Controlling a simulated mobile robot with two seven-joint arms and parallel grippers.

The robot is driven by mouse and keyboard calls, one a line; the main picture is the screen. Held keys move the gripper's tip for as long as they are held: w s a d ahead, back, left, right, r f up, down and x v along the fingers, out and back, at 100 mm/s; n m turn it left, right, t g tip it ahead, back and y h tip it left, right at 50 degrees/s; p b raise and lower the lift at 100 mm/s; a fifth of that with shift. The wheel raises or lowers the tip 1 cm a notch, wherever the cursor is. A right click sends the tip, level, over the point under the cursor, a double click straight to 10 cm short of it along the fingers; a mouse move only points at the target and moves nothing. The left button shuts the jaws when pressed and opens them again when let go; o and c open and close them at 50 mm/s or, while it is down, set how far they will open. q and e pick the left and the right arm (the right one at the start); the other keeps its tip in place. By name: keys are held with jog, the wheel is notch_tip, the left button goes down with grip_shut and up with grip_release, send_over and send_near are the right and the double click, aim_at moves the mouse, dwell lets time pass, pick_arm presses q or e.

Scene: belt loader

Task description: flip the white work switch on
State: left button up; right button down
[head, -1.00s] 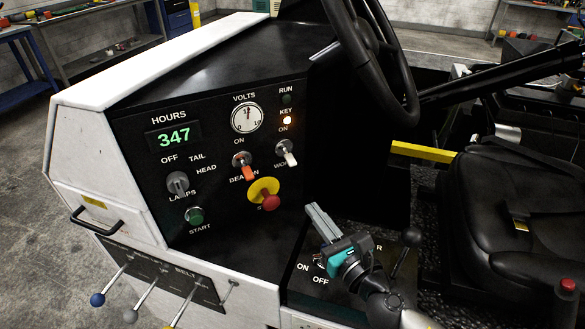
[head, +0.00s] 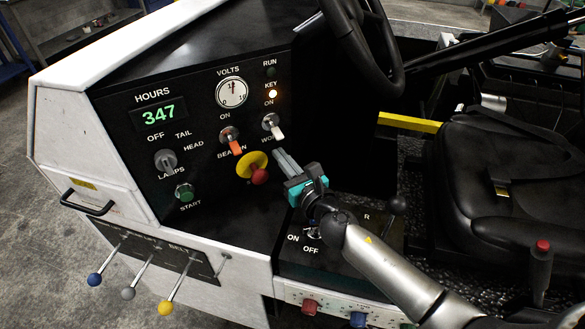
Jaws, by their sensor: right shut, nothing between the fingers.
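The white work switch (head: 277,131) is on the black dash panel (head: 205,195), right of the orange beacon switch (head: 235,147). Its white lever points down and to the right, with "ON" printed above it and the "WORK" label partly hidden below. My right gripper (head: 281,158) is shut and empty. Its fingertips are just below the white lever, pointing up and left at the panel; I cannot tell whether they touch it. My left gripper is not in view.
A red knob on a yellow disc (head: 252,166) sits close to the left of my right fingers. The steering wheel (head: 378,60) is above right. A black lever (head: 397,205) and the seat (head: 500,175) are to the right.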

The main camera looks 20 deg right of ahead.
aim_at(276, 130)
jog(key=shift+s+d+r+p, duration=0.1)
jog(key=shift+s+r+p, duration=0.2)
jog(key=shift+r+p, duration=0.55)
jog(key=shift+s+r+p, duration=0.3)
jog(key=shift+r+p, duration=0.35)
jog(key=shift+r, duration=0.4)
